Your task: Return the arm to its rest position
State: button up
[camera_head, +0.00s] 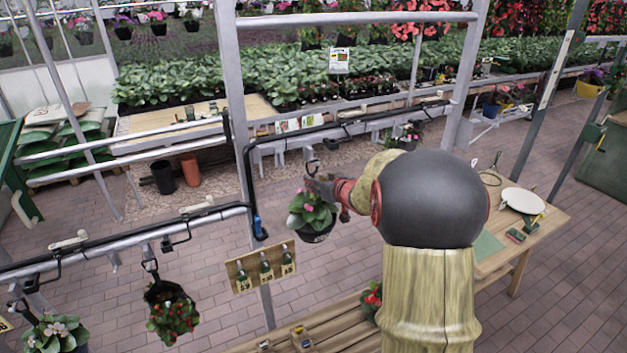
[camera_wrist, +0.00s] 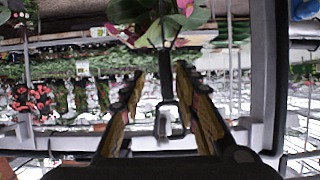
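My gripper (camera_head: 327,188) is at the end of my arm in the middle of the head view, beside the hanger of a potted plant with pink flowers (camera_head: 313,213). The plant hangs in a dark pot below a grey hook (camera_head: 312,160) on the rail. In the wrist view, my gripper (camera_wrist: 160,85) has its two fingers apart. A dark hanger and a grey hook (camera_wrist: 170,120) show between them, with no clear contact. The plant's leaves and a pink flower (camera_wrist: 186,7) show at the top edge of that view. My arm hides part of the area to the right.
A metal rail (camera_head: 345,124) and upright posts stand close to the gripper. Another basket (camera_head: 170,312) hangs at left. A price board (camera_head: 262,268) is below. A wooden table (camera_head: 530,235) with a white plate (camera_head: 523,200) stands at right. Open brick floor (camera_head: 570,300) lies at lower right.

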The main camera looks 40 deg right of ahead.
jog(key=v, duration=0.9)
jog(key=shift+s+r, duration=0.15)
jog(key=shift+r, duration=0.15)
jog(key=s+d+f+m+g+h+b, duration=0.3)
jog(key=s+f+g, duration=0.5)
jog(key=s, duration=0.6)
jog(key=s+a+f+n+y+b, duration=0.2)
jog(key=a+f+b, duration=0.4)
jog(key=a, duration=0.7)
jog(key=s+a+f+n+y+b, duration=0.2)
jog(key=s+a+f+b, duration=0.3)
jog(key=a+b, duration=0.5)
jog(key=s+a+f+n+y+b, duration=0.1)
jog(key=s+a+f+y+b, duration=0.1)
jog(key=a+f+b, duration=0.6)
jog(key=s+a, duration=0.1)
jog(key=a, duration=0.6)
jog(key=shift+s+a+n+t, duration=0.3)
jog(key=shift+s+a+n, duration=0.05)
jog(key=shift+n, duration=0.05)
